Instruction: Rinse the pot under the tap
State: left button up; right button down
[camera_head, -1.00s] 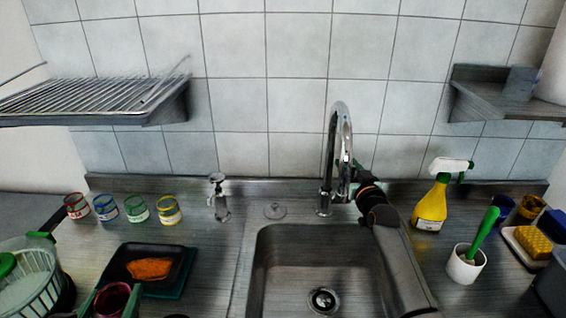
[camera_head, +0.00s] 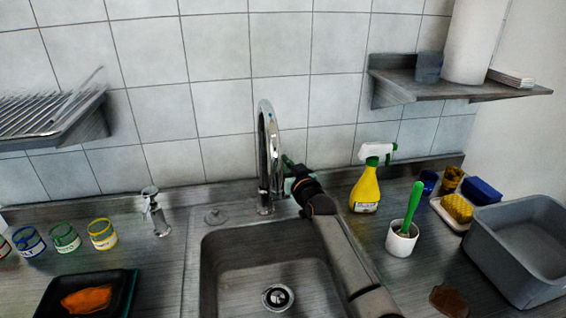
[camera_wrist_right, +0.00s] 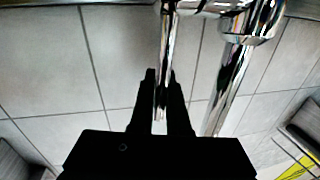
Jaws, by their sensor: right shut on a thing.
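The chrome tap (camera_head: 263,150) rises behind the sink (camera_head: 215,285), its spout curving over the basin; no running water can be made out. My right gripper (camera_head: 287,163) is at the tap's right side, with its arm reaching across the right part of the sink. In the right wrist view my right gripper (camera_wrist_right: 160,82) is shut on a thin chrome rod (camera_wrist_right: 166,35), which looks like the tap's lever, beside the thicker tap pipe (camera_wrist_right: 232,75). I cannot make out a pot in the current views. My left gripper is out of view.
Right of the sink stand a yellow spray bottle (camera_head: 367,187), a white cup (camera_head: 401,240) with a green brush, a sponge (camera_head: 457,208) and a grey bin (camera_head: 525,245). A brown stain (camera_head: 448,299) lies in front.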

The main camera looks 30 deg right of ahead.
dwell(0.7)
pick_arm(q)
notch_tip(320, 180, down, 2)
jog(key=shift+b, duration=1)
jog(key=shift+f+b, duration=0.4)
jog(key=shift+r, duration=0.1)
pick_arm(e)
jog(key=shift+s+a+r+t, duration=0.1)
jog(key=shift+s+a+t, duration=0.05)
jog(key=shift+s+t, duration=0.5)
jog(key=c, duration=0.9)
grip_release()
